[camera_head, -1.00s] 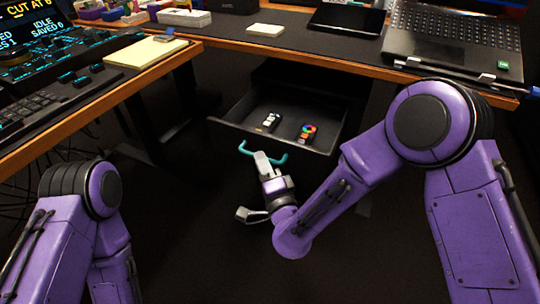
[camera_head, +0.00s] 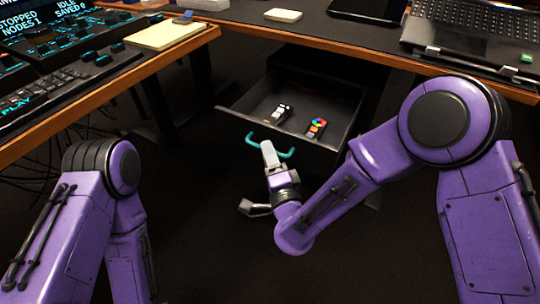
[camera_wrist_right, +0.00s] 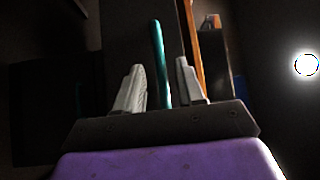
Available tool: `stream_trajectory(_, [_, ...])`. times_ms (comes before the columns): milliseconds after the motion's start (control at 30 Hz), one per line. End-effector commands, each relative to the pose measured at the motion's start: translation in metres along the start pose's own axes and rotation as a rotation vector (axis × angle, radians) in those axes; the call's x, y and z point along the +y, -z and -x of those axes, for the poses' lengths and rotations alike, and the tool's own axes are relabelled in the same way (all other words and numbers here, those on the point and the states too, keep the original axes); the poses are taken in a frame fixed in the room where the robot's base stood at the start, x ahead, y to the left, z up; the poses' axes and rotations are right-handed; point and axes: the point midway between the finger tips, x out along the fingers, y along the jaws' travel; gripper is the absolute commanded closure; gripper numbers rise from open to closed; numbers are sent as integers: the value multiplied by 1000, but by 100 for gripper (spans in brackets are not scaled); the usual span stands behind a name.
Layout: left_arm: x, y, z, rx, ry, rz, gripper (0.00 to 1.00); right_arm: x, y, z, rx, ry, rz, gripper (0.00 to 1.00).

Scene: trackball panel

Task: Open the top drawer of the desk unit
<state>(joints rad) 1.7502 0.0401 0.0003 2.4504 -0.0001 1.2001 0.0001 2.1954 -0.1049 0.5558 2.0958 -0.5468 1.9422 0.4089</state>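The top drawer (camera_head: 250,126) of the dark desk unit stands pulled out under the desk in the head view, its inside showing. Its teal bar handle (camera_head: 286,154) is on the drawer front. My right gripper (camera_head: 268,149) is at the handle. In the right wrist view, the handle (camera_wrist_right: 158,50) passes between the two grey fingers of the right gripper (camera_wrist_right: 160,82), with a visible gap on each side. The fingers are apart. My left gripper is out of view; only part of the left arm shows.
A side desk (camera_head: 150,70) with a yellow notepad (camera_head: 165,34) is at left. The floor before the drawer is clear.

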Motion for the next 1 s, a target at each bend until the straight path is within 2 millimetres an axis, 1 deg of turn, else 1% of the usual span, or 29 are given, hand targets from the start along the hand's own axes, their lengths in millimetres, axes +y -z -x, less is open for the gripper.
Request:
stream_trajectory(133, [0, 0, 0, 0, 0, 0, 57, -1, -1, 1, -3, 1, 0, 62])
stream_trajectory(233, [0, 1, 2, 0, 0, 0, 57, -1, -2, 12, -5, 1, 2, 62])
stream_trajectory(267, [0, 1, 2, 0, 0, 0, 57, -1, -1, 18, -6, 1, 2, 62])
stream_trajectory(500, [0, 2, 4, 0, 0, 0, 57, 0, -1, 76, -6, -2, 5, 62])
stream_trajectory(633, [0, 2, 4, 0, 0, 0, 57, 0, 0, 97, -3, 0, 3, 62])
stream_trajectory(767, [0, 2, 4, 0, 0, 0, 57, 0, 0, 106, 0, 0, 2, 62])
stream_trajectory(1000, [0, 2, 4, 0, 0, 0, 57, 0, 1, 106, 2, 0, 1, 62])
